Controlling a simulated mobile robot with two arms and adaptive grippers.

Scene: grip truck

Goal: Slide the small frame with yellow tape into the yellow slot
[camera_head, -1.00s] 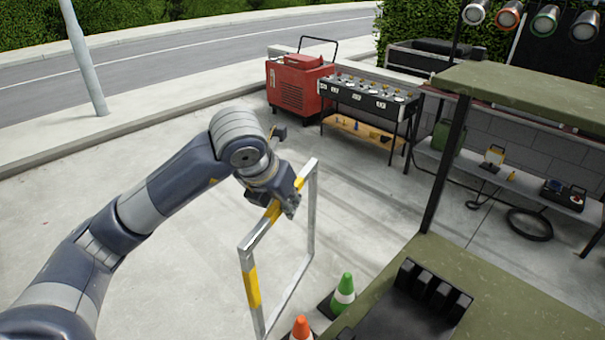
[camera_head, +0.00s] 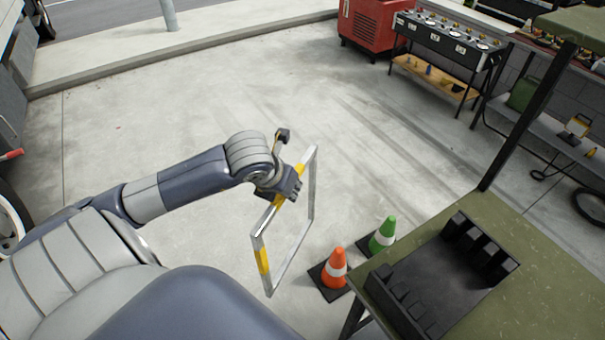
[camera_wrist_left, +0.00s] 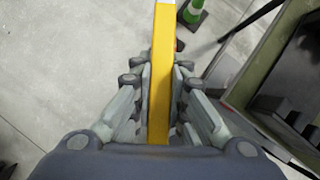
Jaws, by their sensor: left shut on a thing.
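The small frame (camera_head: 258,240) is a silver metal rectangle with yellow tape on its top bar and near side. My left gripper (camera_head: 287,190) is shut on its taped top bar and holds the frame upright in the air over the concrete. In the left wrist view the yellow bar (camera_wrist_left: 162,75) runs between the two fingers (camera_wrist_left: 160,105). A black slotted rack (camera_head: 432,277) lies on the green table at the lower right, apart from the frame. I cannot make out a yellow slot. My right gripper is not in view.
An orange cone (camera_head: 335,268) and a green cone (camera_head: 383,235) stand on the floor between the frame and the green table (camera_head: 535,290). A post (camera_head: 530,115) rises from the table. A red cabinet (camera_head: 368,25) and a tool stand (camera_head: 445,45) are farther back. Open concrete lies behind the frame.

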